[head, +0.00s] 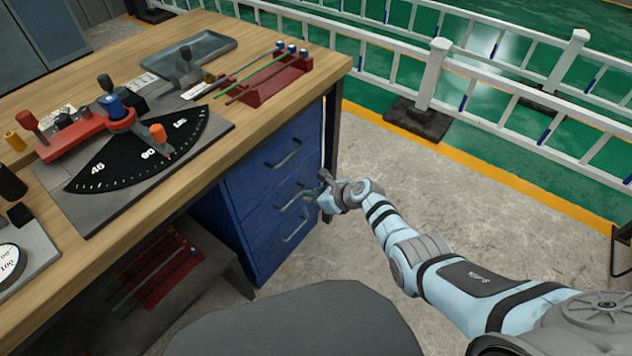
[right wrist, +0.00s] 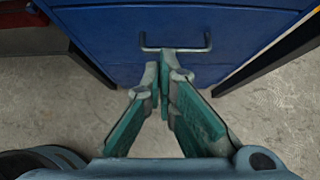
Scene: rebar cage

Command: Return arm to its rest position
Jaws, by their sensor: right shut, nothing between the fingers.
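My right arm (head: 455,285) reaches in from the lower right in the head view. Its gripper (head: 318,194) is in front of the blue drawer cabinet (head: 245,205), beside the drawer handles. In the right wrist view my right gripper (right wrist: 166,75) is shut, with its green-padded fingers together and nothing between them. The fingertips overlap a drawer handle (right wrist: 205,47) in that picture; I cannot tell whether they touch it. The drawers look closed. My left gripper is not in view.
The wooden workbench (head: 300,105) carries a bending device with an angle dial (head: 125,165), a grey tray (head: 205,45) and a red rack (head: 275,85) with rods. A red rod holder (head: 160,275) sits on a lower shelf. White railings (head: 435,75) stand beyond open concrete floor.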

